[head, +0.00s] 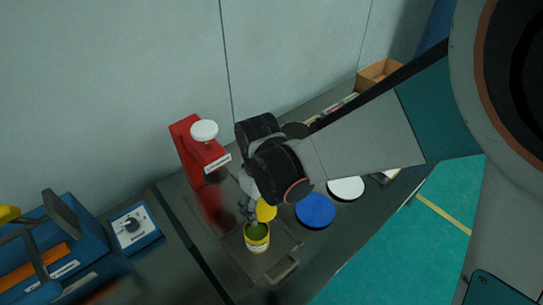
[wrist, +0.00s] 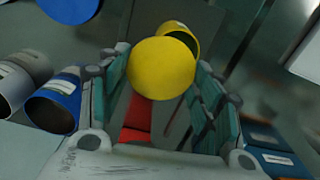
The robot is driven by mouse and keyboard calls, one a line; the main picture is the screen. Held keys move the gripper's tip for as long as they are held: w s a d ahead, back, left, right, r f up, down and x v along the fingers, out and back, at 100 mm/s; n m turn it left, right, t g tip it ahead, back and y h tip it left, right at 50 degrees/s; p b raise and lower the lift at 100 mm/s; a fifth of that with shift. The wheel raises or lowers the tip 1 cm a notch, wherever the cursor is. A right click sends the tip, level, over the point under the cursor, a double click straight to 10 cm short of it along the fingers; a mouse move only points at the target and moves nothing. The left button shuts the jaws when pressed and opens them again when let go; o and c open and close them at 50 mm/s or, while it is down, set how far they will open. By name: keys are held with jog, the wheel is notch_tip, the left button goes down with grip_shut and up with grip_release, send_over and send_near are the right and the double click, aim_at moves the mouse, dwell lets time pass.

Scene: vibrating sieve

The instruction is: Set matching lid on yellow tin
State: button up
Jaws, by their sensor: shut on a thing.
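The yellow tin (head: 257,242) stands upright and open at the top on a grey plate in the head view, with green inside. In the wrist view its rim (wrist: 184,32) shows partly behind the lid. The yellow lid (head: 266,211) is in my gripper (head: 251,207), just above and slightly right of the tin in the head view. In the wrist view the lid (wrist: 161,68) is a round yellow disc between the fingers of my gripper (wrist: 160,80), which is shut on it. Whether the lid touches the tin cannot be told.
A blue disc (head: 315,210) and a white disc (head: 346,188) lie on the table to the right. A red device (head: 198,150) with a white knob stands behind the tin. A cardboard box (head: 378,74) is at the back.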

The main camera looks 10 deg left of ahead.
jog(key=shift+s+a+r+n, duration=0.1)
jog(key=shift+s+a+n, duration=0.15)
jog(key=shift+s+a, duration=0.3)
jog(key=shift+s+a+n, duration=0.25)
jog(key=shift+s+a, duration=0.05)
jog(key=shift+s, duration=0.3)
notch_tip(320, 180, down, 6)
jog(key=b, duration=0.4)
jog(key=shift+w+f+b, duration=0.15)
jog(key=shift+f+b, duration=0.05)
jog(key=shift+b, duration=0.1)
jog(key=shift+f+b, duration=0.6)
jog(key=shift+b, duration=0.35)
dwell(1.4)
jog(key=o, duration=0.8)
jog(key=shift+o, duration=0.2)
jog(key=shift+r, duration=0.1)
jog(key=shift+r+p, duration=2.75)
jog(key=shift+r, duration=1.2)
